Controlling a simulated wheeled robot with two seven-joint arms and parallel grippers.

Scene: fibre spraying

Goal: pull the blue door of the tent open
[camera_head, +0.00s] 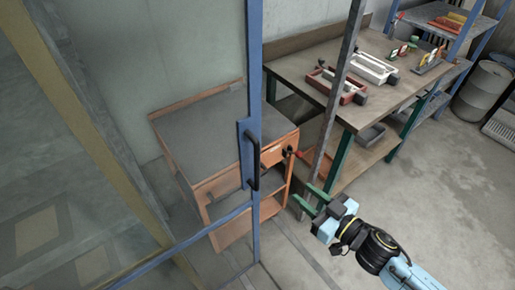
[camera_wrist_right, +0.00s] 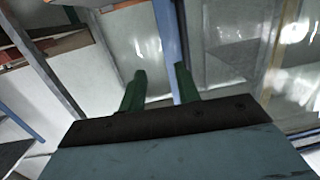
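The blue door (camera_head: 254,70) of the tent is a clear panel in a blue frame, seen in the head view left of centre. A black handle (camera_head: 252,166) sits on its upright edge. My right gripper (camera_head: 302,191) is to the right of the handle and a little lower in the picture, apart from it. Its green fingers are spread with nothing between them. In the right wrist view my right gripper (camera_wrist_right: 160,70) shows the same open fingers, with the blue door post (camera_wrist_right: 168,40) beyond them. The handle cannot be made out there. My left gripper is not in view.
An orange cabinet (camera_head: 215,125) with a grey top shows behind the door. A workbench (camera_head: 310,66) with trays and tools stands at the back right, beside a blue shelf rack (camera_head: 476,25) and a grey drum (camera_head: 484,92). The floor (camera_head: 440,200) at right is clear.

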